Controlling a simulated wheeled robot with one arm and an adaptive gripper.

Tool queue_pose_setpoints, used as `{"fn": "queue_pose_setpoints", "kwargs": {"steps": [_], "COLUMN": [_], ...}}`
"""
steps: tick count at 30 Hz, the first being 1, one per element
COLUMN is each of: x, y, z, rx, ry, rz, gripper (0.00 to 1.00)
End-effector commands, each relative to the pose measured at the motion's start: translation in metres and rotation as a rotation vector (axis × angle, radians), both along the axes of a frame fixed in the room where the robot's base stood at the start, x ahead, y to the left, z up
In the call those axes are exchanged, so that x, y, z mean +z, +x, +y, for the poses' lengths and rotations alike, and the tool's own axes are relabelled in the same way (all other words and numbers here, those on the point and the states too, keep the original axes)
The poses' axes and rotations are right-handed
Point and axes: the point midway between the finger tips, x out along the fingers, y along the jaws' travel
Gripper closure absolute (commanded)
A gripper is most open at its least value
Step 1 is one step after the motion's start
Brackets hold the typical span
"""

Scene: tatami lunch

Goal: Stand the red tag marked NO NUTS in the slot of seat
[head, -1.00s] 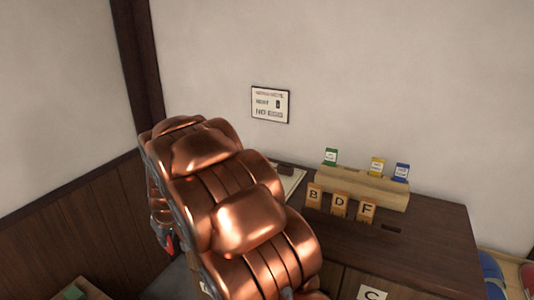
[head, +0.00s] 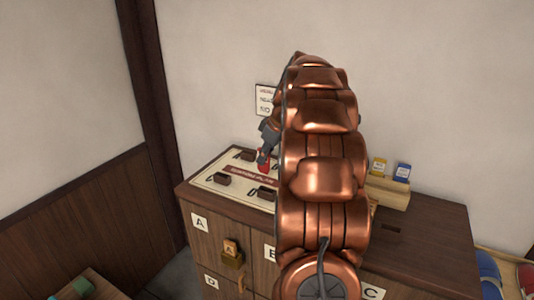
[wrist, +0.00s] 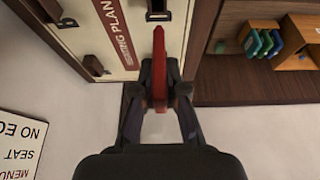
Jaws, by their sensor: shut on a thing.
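My gripper (head: 265,155) is shut on a red tag (head: 263,168). In the wrist view the tag (wrist: 159,68) shows edge-on between the fingers (wrist: 160,90), so its lettering cannot be read. The gripper is over the far part of the seating plan board (head: 203,186), which lies on the cabinet top. Dark slotted blocks stand on the board: one at the front left (head: 222,178), one at the back (head: 247,155) and one at the front right (head: 267,193). Whether the tag touches the board or a block cannot be told. My arm hides the board's right side.
A notice (head: 264,98) hangs on the wall behind the gripper. The cabinet top (head: 435,225) is bare at the right.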

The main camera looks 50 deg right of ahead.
Motion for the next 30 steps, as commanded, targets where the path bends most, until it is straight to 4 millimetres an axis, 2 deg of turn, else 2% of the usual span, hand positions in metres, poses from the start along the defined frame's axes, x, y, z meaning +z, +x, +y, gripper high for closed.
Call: {"fn": "queue_pose_setpoints", "kwargs": {"steps": [4, 11, 30], "x": [0.004, -0.004, -0.052], "y": [-0.006, -0.006, -0.005], "z": [-0.007, -0.006, -0.005], "rx": [0.005, 0.007, 0.008], "ry": [-0.001, 0.0, 0.0], "rz": [0.0, 0.001, 0.0], "gripper": [1.0, 1.0, 1.0]}}
